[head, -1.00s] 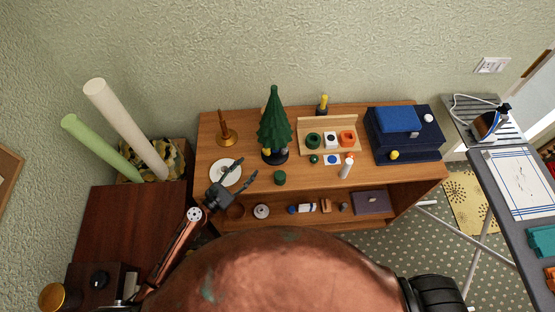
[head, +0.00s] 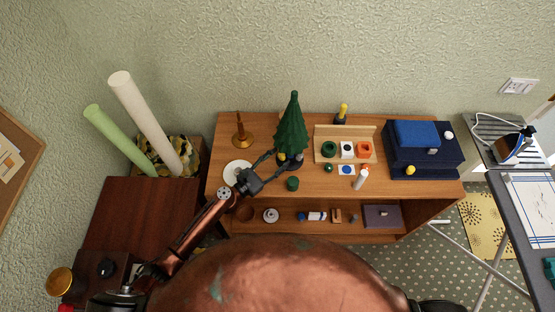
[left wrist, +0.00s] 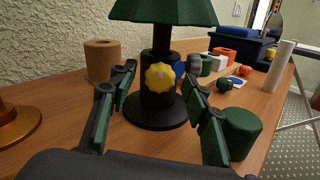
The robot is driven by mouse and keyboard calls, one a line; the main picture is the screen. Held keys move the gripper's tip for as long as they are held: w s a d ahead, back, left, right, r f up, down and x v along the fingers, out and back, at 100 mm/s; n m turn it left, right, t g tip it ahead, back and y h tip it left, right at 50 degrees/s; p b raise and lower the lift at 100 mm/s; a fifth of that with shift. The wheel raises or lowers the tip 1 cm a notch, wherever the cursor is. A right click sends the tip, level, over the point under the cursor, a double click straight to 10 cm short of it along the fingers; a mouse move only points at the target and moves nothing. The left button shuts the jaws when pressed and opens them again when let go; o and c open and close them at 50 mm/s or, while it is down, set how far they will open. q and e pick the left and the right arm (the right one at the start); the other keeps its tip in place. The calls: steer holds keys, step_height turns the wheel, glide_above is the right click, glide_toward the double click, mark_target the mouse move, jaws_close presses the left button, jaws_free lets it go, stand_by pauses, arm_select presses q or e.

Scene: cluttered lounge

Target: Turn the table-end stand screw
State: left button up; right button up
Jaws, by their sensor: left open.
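A green toy tree (head: 291,128) stands upright in a black stand on the wooden cabinet top. In the left wrist view the stand (left wrist: 158,100) has a yellow, knob-like screw (left wrist: 160,77) facing the camera. A blue screw (left wrist: 179,69) shows partly behind it on the right. My left gripper (head: 277,164) reaches in from the left and is open. In the left wrist view its fingers (left wrist: 162,72) lie left and right of the yellow screw, with nothing held between them. I cannot tell whether the fingertips touch the stand. My right gripper is not in view.
A dark green cylinder (left wrist: 242,132) stands close beside the right finger. A brown cylinder (left wrist: 101,60) stands behind the left finger. A wooden rack (head: 327,134) and white candle (head: 361,180) are to the right.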

arm_select(q)
steer(key=c, duration=1.2)
steer(key=shift+o, duration=0.2)
